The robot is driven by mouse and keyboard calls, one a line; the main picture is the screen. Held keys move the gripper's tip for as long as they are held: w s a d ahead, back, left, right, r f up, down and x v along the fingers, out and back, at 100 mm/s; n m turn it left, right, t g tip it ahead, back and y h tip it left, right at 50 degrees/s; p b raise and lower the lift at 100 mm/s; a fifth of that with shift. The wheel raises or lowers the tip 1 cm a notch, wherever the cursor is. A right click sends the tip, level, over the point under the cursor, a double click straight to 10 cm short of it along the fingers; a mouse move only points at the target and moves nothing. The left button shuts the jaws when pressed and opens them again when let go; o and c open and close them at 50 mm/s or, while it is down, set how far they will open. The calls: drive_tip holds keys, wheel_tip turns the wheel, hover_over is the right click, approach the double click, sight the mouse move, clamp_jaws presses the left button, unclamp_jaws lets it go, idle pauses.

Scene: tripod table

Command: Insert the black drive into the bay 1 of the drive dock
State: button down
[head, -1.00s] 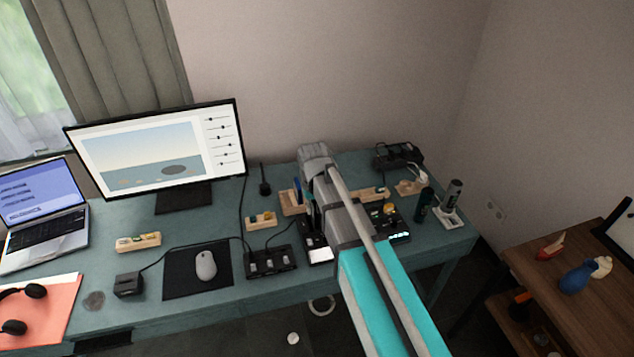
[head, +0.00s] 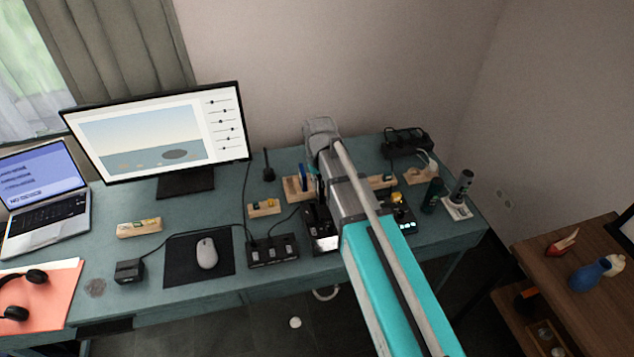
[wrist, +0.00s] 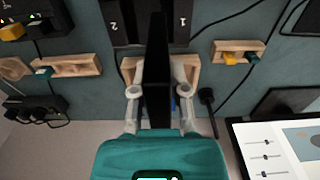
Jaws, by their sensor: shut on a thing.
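My gripper (wrist: 158,98) is shut on the black drive (wrist: 157,65), one finger on each side. The drive hides part of the dock between the marks. Whether it touches the dock or enters a bay, I cannot tell. In the head view the dock (head: 322,238) shows beside my arm, which hides the gripper and drive.
A wooden holder (head: 292,188) stands behind the dock, and a small wooden block (head: 264,208) to its left. A black switch box (head: 272,250) with cables is left of the dock. A black box with lit buttons (head: 403,222) is to the right. The mouse pad (head: 180,278) lies further left.

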drive_tip(key=shift+w+a+f+b, duration=0.3)
drive_tip(key=shift+a+f+b, duration=0.2)
drive_tip(key=shift+a, duration=0.15)
drive_tip(key=shift+f, duration=0.15)
drive_tip(key=shift+f+b, duration=2.75)
drive_tip(key=shift+b, duration=0.1)
drive_tip(key=shift+f+b, duration=2.5)
drive_tip(key=shift+b, duration=0.05)
idle(0.5)
drive_tip(key=c, duration=0.5)
unclamp_jaws()
drive_tip(key=shift+c, duration=0.2)
